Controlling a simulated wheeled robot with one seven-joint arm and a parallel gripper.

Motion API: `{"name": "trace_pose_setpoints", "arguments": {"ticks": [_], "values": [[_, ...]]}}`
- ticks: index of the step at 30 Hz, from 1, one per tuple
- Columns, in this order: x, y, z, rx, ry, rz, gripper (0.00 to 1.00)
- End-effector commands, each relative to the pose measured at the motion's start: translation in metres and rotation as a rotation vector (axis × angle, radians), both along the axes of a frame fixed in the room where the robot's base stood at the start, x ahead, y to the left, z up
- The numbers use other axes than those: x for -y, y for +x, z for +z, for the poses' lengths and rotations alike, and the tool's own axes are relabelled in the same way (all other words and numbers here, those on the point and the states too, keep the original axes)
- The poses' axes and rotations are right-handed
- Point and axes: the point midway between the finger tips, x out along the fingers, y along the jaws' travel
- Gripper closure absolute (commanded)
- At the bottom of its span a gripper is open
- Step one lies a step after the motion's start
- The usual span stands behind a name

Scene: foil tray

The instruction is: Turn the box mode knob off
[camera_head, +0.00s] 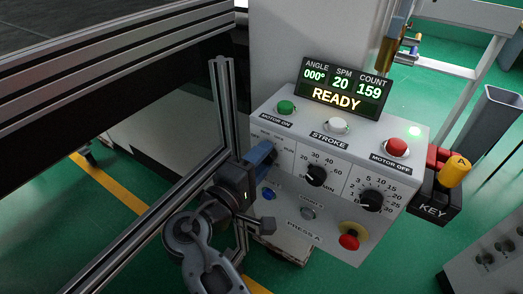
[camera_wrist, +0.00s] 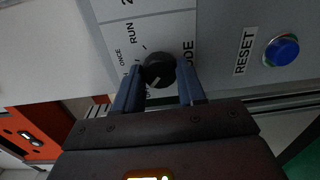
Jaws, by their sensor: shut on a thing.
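The mode knob (camera_wrist: 158,68) is a dark round knob on the control box's front panel (camera_wrist: 225,40) in the wrist view. RUN and ONCE labels show beside it, and the end of the word MODE shows at its right. A pale mark shows on its lower side; its exact setting is hard to read. My gripper (camera_wrist: 158,82) has its two blue fingers on either side of the knob, shut on it. In the head view my gripper (camera_head: 264,153) reaches the left part of the control box (camera_head: 285,178), and its fingers hide the knob.
The display (camera_head: 338,92) reads READY. A metal frame post (camera_head: 222,95) stands left of my gripper.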

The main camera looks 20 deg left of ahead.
Motion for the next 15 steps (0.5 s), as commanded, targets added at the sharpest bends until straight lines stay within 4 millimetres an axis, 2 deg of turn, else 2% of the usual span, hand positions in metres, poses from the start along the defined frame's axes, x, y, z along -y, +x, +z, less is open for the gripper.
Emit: {"name": "trace_pose_setpoints", "arguments": {"ticks": [6, 15], "values": [[-0.0008, -0.0003, 0.0007, -0.024, -0.128, 0.003, 0.91], [-0.0013, -0.0007, -0.0013, -0.039, -0.211, 0.003, 0.91]]}}
